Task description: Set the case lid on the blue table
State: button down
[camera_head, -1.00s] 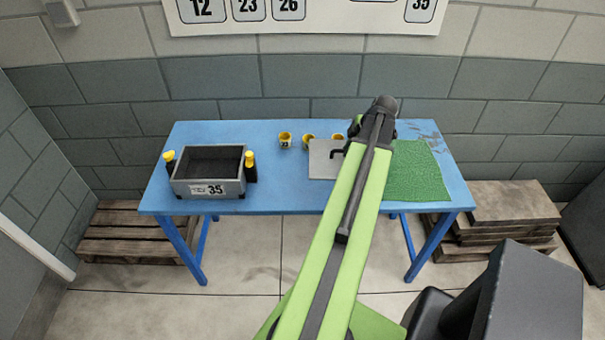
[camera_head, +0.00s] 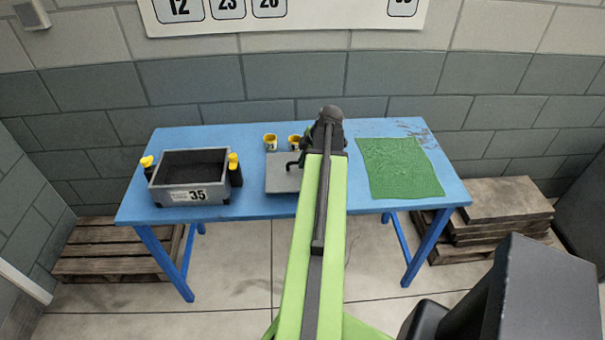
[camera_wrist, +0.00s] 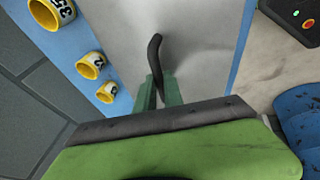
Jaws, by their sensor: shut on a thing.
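The case lid (camera_head: 282,183) is a flat grey plate with a black handle. My gripper (camera_head: 300,163) is shut on the handle, which also shows between the green fingers (camera_wrist: 158,92) in the wrist view. The lid (camera_wrist: 205,35) lies over the front middle of the blue table (camera_head: 245,208). I cannot tell whether it touches the top or hangs just above it. My arm hides its right part in the head view.
A grey case (camera_head: 190,195) marked 35 stands at the table's left, with yellow-topped black bottles (camera_head: 235,172) at its sides. Yellow numbered cups (camera_head: 270,142) stand behind the lid. A green mat (camera_head: 400,168) lies at the right. Pallets (camera_head: 115,250) flank the table.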

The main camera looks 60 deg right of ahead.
jog(key=shift+w+d+f, duration=0.25)
jog(key=shift+w+f, duration=0.05)
jog(key=shift+w, duration=0.2)
jog(key=shift+w+d+f, duration=0.2)
jog(key=shift+w+f, duration=0.1)
jog(key=shift+w, duration=0.15)
notch_tip(320, 180, down, 4)
jog(key=b, duration=0.4)
jog(key=shift+f+b, duration=0.15)
jog(key=shift+b, duration=0.25)
jog(key=shift+r, duration=0.2)
jog(key=shift+f, duration=0.15)
jog(key=c, duration=1.5)
grip_release()
jog(key=shift+o, duration=0.2)
